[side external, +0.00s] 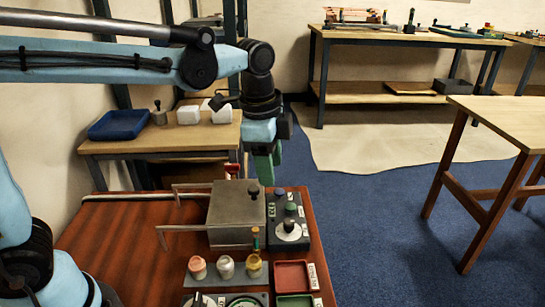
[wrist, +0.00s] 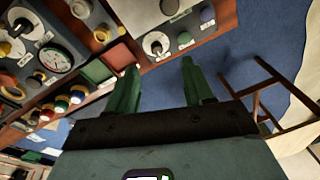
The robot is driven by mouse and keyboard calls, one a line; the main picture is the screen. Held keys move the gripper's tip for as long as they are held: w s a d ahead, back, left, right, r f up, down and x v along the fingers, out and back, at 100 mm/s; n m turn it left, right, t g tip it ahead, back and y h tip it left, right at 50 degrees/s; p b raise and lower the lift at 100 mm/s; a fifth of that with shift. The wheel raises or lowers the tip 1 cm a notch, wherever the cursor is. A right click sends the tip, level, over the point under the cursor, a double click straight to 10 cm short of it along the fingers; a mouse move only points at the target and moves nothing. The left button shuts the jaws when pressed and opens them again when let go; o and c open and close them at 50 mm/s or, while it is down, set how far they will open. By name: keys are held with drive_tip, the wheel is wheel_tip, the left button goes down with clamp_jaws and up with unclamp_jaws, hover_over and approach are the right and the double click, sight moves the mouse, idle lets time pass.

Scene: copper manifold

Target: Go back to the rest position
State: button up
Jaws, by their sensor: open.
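My gripper (side external: 265,165) hangs from my light-blue arm above the far right part of the red-brown worktable (side external: 125,235). In the side external view its green fingers point down, behind the grey metal box (side external: 235,212) and the dark control panel (side external: 289,232). In the wrist view the two green fingers of my gripper (wrist: 160,75) are spread apart. Nothing is between them, only blue floor beyond. The control panel (wrist: 181,42) lies ahead of the fingers there, apart from them. No rest position is marked in either view.
Several small jars (side external: 226,267), a red tray (side external: 291,276) and a green tray (side external: 296,300) are at the table's front. A side table (side external: 160,145) with a blue bin (side external: 118,125) stands behind. Blue floor (side external: 370,200) is open to the right, before a wooden table (side external: 510,115).

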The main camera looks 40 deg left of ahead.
drive_tip(key=s+a+f+n+t, duration=0.1)
drive_tip(key=s+a+n, duration=0.1)
drive_tip(key=s+n, duration=0.1)
drive_tip(key=s+a+f+n+t, duration=0.1)
drive_tip(key=s+a+n+t, duration=0.1)
drive_tip(key=s+a+n, duration=0.1)
drive_tip(key=s+a+f+n+t, duration=0.1)
drive_tip(key=s+a+n+t, duration=0.1)
drive_tip(key=n, duration=0.3)
drive_tip(key=shift+s+a+f+n, duration=0.1)
drive_tip(key=shift+s+a+n, duration=0.2)
drive_tip(key=shift+s+a, duration=0.4)
drive_tip(key=shift+s+a+f+n+t, duration=0.15)
drive_tip(key=shift+a+f+n+t, duration=0.15)
drive_tip(key=shift+n, duration=0.1)
